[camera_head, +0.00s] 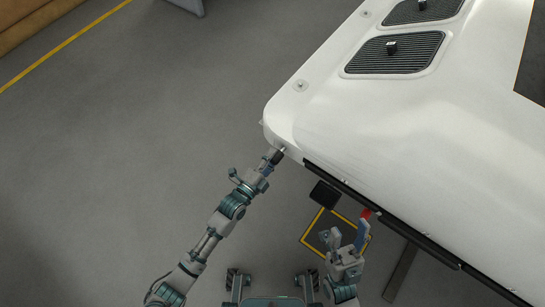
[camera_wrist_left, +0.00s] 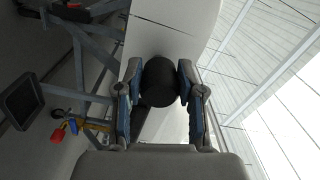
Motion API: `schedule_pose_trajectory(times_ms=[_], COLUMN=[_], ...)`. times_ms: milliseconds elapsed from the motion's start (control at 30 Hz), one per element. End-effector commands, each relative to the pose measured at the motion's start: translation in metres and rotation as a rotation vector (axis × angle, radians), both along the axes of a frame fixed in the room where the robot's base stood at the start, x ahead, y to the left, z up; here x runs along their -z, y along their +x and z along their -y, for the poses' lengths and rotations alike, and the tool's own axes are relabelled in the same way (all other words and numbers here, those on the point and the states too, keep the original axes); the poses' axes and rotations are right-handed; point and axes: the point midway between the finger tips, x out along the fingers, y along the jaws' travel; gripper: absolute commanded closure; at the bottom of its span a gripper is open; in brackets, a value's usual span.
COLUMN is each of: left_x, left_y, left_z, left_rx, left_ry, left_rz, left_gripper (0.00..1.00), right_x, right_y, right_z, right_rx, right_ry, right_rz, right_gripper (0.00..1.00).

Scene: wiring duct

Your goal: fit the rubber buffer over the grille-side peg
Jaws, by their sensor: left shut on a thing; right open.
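The rubber buffer (camera_wrist_left: 160,82) is a black cylinder between the two blue-lined fingers of my left gripper (camera_wrist_left: 157,76) in the left wrist view. My left gripper is shut on it. In the head view my left gripper (camera_head: 275,156) is at the near left corner of the white body (camera_head: 330,125). A small pale peg-like tip (camera_head: 284,149) shows beside the gripper at that corner. I cannot tell whether the buffer touches it or sits around it. My right gripper (camera_head: 348,235) is open and empty, in front of the body's dark lower edge.
Two dark grilles (camera_head: 395,52) lie on the body's top, with small black pieces on them. A dark pad (camera_head: 325,194) and a yellow-edged square (camera_head: 318,236) lie below the body's edge. A red item (camera_head: 367,214) is by the right gripper. The grey floor at left is clear.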

Motion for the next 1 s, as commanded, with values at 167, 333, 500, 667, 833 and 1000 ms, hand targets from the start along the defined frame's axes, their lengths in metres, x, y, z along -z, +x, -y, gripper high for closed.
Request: schedule_pose_trajectory(times_ms=[167, 333, 500, 667, 833, 1000], left_x=[0.0010, 0.0008, 0.0000, -0.0011, 0.0001, 0.0004], left_y=[0.0000, -0.0001, -0.0002, -0.0006, -0.0009, -0.0009], left_z=[0.0000, 0.0000, 0.0003, 0.0010, 0.0011, 0.0011], left_rx=[0.000, 0.000, 0.000, 0.000, 0.000, 0.000], left_ry=[0.000, -0.001, 0.000, 0.000, -0.001, -0.001], left_rz=[-0.001, -0.001, 0.000, 0.001, -0.001, -0.001], left_gripper=[0.91, 0.91, 0.91, 0.91, 0.91, 0.91], right_x=[0.0007, 0.0007, -0.0015, -0.0057, -0.0057, -0.0055], right_y=[0.0003, 0.0002, -0.0001, -0.0008, -0.0007, -0.0005], right_z=[-0.0001, 0.0000, 0.0000, 0.0000, 0.0000, 0.0000], right_rx=[0.000, 0.000, 0.000, 0.000, 0.000, 0.000], right_ry=[0.000, 0.000, -0.001, 0.000, 0.000, 0.000], right_rz=[-0.001, -0.001, 0.001, 0.006, 0.006, 0.006], right_gripper=[0.47, 0.47, 0.47, 0.47, 0.47, 0.47])
